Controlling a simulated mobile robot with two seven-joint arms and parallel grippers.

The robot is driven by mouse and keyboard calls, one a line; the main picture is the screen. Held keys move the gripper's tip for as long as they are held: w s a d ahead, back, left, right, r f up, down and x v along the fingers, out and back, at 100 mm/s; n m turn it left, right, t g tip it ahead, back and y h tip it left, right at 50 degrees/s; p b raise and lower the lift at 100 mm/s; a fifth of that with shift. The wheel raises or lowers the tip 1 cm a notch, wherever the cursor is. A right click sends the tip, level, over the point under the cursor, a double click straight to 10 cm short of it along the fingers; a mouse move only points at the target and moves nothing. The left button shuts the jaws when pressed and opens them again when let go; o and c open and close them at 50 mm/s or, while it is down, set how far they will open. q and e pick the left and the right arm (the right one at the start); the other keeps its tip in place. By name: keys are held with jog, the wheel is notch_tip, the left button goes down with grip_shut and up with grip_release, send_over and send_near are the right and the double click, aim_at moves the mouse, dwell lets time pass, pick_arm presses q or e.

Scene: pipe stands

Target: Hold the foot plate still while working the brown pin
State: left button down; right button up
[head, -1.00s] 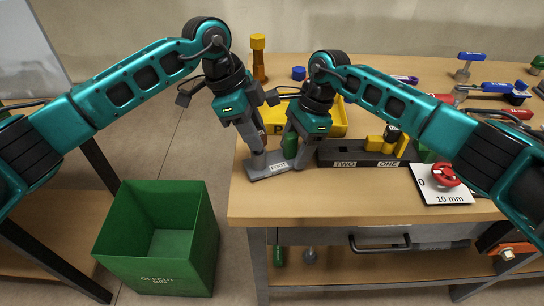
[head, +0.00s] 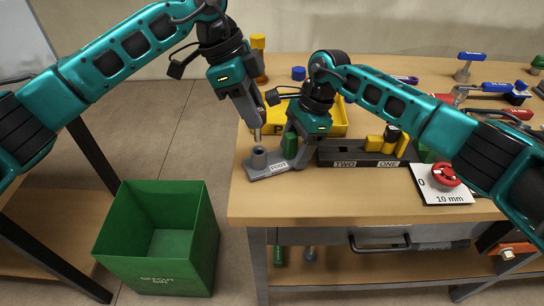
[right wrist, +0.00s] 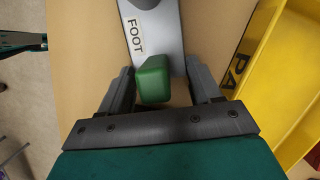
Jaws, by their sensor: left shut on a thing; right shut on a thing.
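The grey foot plate (head: 275,169), labelled FOOT, lies near the bench's front left corner. A round grey socket (head: 258,158) stands on its left end and a green block (head: 291,145) on its right end. My right gripper (head: 297,158) is shut on the green block; the right wrist view shows the block (right wrist: 153,80) between the fingers. My left gripper (head: 257,124) is raised above the socket, shut on the brown pin. The fingers hide most of the pin; its narrow lower end (head: 257,135) points down, apart from the socket.
A yellow bin (head: 335,120) stands behind my right gripper. A dark block labelled TWO and ONE (head: 345,155) holds yellow pieces to the right. A red knob (head: 445,174) sits on a white 10 mm card. A green off-cut bin (head: 150,270) stands on the floor, left.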

pick_arm(q)
jog(key=shift+r, duration=0.15)
pick_arm(e)
jog(key=o, duration=1.2)
jog(key=shift+o, duration=0.2)
jog(key=v, duration=1.2)
pick_arm(q)
jog(key=shift+s, duration=0.1)
pick_arm(e)
jog(key=shift+s, duration=0.1)
